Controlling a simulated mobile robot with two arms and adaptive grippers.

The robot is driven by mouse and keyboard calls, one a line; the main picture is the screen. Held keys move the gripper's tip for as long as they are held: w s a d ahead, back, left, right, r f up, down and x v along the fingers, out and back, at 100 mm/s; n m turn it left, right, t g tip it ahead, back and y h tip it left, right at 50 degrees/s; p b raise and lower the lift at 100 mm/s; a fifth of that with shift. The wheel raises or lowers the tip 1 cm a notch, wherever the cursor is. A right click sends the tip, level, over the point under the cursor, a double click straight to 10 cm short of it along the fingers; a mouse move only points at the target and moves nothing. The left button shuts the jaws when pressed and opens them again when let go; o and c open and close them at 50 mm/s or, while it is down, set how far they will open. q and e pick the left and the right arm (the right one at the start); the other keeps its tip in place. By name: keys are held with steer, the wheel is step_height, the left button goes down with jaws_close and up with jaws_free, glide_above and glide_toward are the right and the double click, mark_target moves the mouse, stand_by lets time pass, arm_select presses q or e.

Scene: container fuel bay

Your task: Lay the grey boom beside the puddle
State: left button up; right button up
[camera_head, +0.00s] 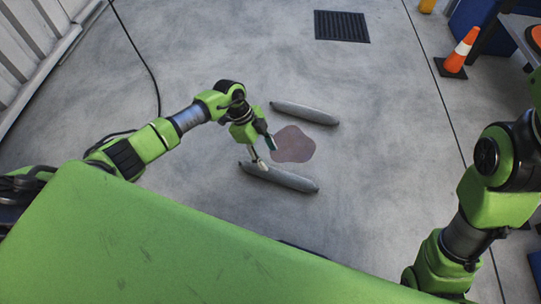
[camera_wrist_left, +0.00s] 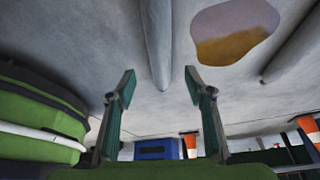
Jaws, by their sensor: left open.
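Two grey booms lie on the floor on either side of a dark reddish puddle (camera_head: 293,145). The far grey boom (camera_head: 305,113) lies just behind the puddle, and the near grey boom (camera_head: 288,179) lies just in front of it. My left gripper (camera_head: 267,154) is open at the left end of the near boom. In the left wrist view, one boom (camera_wrist_left: 157,40) points down between the open fingers, apart from both. The puddle (camera_wrist_left: 236,32) and the other boom (camera_wrist_left: 290,55) are to its right. My right arm is at the right; its gripper is out of view.
A floor drain grate (camera_head: 341,26) lies at the back. An orange and white cone (camera_head: 459,52) stands at the back right beside a shelf. A black cable (camera_head: 146,62) runs along the floor at the left.

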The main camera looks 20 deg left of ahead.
arm_select(q)
steer(key=shift+a+r, duration=0.15)
steer(key=shift+r, duration=0.3)
